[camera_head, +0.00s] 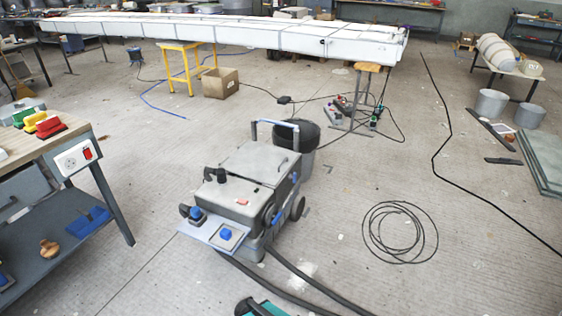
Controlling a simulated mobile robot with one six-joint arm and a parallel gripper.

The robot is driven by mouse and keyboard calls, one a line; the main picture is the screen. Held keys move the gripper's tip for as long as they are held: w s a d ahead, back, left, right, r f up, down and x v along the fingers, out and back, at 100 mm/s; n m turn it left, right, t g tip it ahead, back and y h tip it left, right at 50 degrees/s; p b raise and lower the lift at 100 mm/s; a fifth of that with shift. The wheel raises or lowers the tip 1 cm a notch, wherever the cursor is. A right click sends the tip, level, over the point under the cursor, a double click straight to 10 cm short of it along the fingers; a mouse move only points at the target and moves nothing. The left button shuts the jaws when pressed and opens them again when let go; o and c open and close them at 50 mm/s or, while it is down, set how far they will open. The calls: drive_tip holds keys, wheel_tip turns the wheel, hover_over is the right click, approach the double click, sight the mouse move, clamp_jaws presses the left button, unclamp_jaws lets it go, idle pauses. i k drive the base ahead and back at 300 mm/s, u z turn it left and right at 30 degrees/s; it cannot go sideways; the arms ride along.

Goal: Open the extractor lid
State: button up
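The extractor (250,192) is a grey box-shaped machine on wheels, standing on the concrete floor in the middle of the head view. Its lid (262,163) looks like the flat grey panel on top, and it appears shut. A blue handle frame rises at its far side. Dark hose fittings and a small red mark are on the near top part. A light plate with blue pieces is at its near end. My gripper is not in view.
Dark hoses (297,272) run along the floor from the extractor toward the bottom. A dark bin (308,135) stands close behind it. A coiled cable (400,232) lies to the right. A workbench (50,141) is at left. A green and black object (262,307) shows at the bottom edge.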

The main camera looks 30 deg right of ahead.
sight(265, 164)
drive_tip(key=z, duration=0.1)
drive_tip(key=i, duration=1)
drive_tip(key=u, duration=0.05)
